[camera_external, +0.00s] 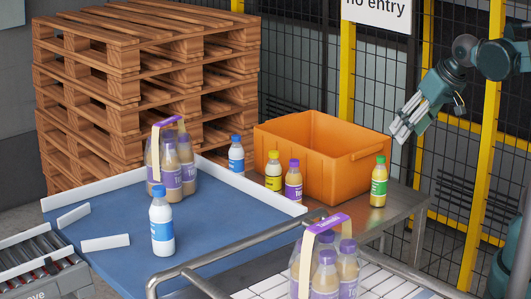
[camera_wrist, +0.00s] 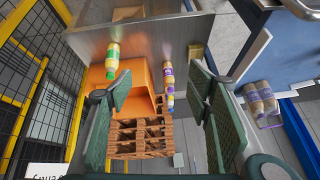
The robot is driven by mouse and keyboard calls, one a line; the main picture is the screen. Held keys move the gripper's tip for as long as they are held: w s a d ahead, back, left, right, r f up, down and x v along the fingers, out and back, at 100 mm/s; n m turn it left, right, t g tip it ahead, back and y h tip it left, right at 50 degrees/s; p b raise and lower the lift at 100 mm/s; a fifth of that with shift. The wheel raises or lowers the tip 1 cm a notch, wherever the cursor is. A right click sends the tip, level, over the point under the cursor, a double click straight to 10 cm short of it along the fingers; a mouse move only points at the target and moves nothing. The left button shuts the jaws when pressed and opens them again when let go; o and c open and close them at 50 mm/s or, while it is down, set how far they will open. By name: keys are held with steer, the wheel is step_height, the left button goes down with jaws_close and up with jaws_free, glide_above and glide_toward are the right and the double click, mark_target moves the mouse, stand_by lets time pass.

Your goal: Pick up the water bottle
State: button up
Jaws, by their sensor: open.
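A water bottle with a blue cap and a blue-and-white label (camera_external: 162,222) stands upright on the blue surface (camera_external: 115,213). A second, similar blue-capped bottle (camera_external: 236,155) stands farther back, left of the orange crate. My gripper (camera_external: 401,132) is raised at the upper right, right of the crate and well apart from both water bottles. In the wrist view its two green finger pads (camera_wrist: 158,105) are wide apart with nothing held between them. I cannot make out a water bottle clearly in the wrist view.
The orange crate (camera_external: 325,160) stands on a metal table (camera_external: 402,205). A green-capped bottle (camera_external: 379,182), a yellow-capped bottle (camera_external: 273,172) and a purple-capped bottle (camera_external: 293,180) stand around it. Bottle packs (camera_external: 172,165) (camera_external: 326,265), metal rails (camera_external: 240,252) and pallets (camera_external: 140,75) are nearby.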

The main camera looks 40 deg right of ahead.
mark_target(161, 216)
steer(key=w+a+r+m+g, duration=0.1)
steer(key=w+a+r+m, duration=0.15)
steer(key=w+a, duration=0.55)
steer(key=w+a+r+m+g+y, duration=0.1)
steer(key=w+a+m+g, duration=0.3)
steer(key=a, duration=0.8)
steer(key=w+a+r+m+t, duration=0.1)
steer(key=w+a+m, duration=0.1)
steer(key=w+a, duration=0.65)
steer(key=a+f+m+g, duration=0.1)
steer(key=a+f, duration=0.3)
steer(key=a, duration=0.8)
steer(key=a+f+m+h, duration=0.1)
steer(key=a+f+m, duration=0.3)
steer(key=a, duration=0.9)
steer(key=s+a+f+m+g, duration=0.1)
steer(key=a+f, duration=0.3)
steer(key=a, duration=0.8)
steer(key=shift+s+a+m+g+b, duration=0.1)
steer(key=shift+a+m+g+b, duration=0.25)
steer(key=shift+m, duration=0.5)
steer(key=shift+s+a+f, duration=0.1)
steer(key=shift+a+f, duration=0.1)
steer(key=shift+a, duration=0.1)
steer(key=shift+f, duration=1.3)
steer(key=shift+f+p, duration=0.35)
steer(key=shift+f, duration=2.25)
